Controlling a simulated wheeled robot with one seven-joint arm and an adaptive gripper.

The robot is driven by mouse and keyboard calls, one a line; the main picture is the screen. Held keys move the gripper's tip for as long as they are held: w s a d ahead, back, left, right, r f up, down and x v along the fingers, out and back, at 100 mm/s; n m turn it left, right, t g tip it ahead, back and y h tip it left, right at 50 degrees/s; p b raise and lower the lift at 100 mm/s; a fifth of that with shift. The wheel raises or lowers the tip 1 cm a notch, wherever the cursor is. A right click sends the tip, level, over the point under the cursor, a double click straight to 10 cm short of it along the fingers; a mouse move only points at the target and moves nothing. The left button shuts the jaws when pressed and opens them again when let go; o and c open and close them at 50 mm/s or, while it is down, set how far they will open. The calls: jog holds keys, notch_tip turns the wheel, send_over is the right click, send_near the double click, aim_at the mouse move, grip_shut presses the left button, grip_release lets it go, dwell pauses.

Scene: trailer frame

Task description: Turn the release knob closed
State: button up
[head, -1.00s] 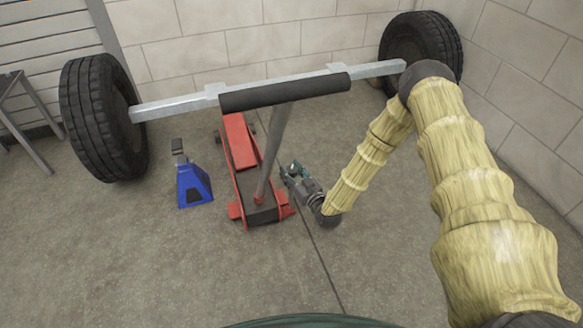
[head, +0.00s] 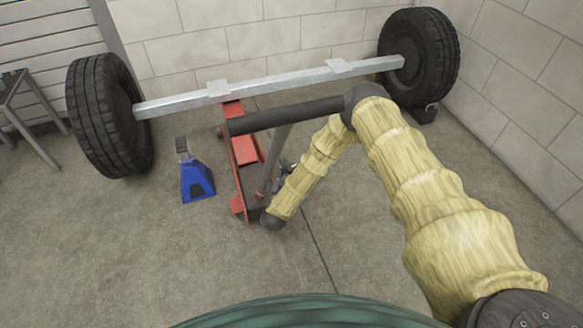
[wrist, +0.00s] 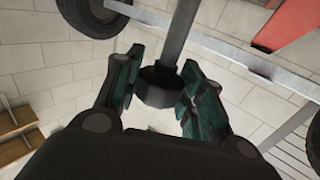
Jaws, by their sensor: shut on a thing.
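The red floor jack (head: 245,150) stands on the floor under the beam, with its grey handle rod (head: 277,150) rising to a black crossbar grip (head: 283,116). My gripper (head: 289,166) is low beside the rod, partly hidden by my arm. In the wrist view my gripper (wrist: 163,72) has its two teal-padded fingers on either side of a dark faceted knob (wrist: 158,88) at the end of a grey rod (wrist: 178,35). I take this to be the release knob. Its turn angle cannot be read. In the head view the knob cannot be made out.
A metal beam (head: 275,82) joins two black tires (head: 104,115) and (head: 425,55) behind the jack. A blue jack stand (head: 196,181) is left of the jack. A metal bench (head: 28,118) is at far left. The floor at front left is clear.

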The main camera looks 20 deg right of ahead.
jog(key=shift+m+g+h, duration=0.4)
jog(key=shift+m+h, duration=0.1)
jog(key=shift+h, duration=0.1)
jog(key=o, duration=1)
jog(key=shift+v, duration=3.75)
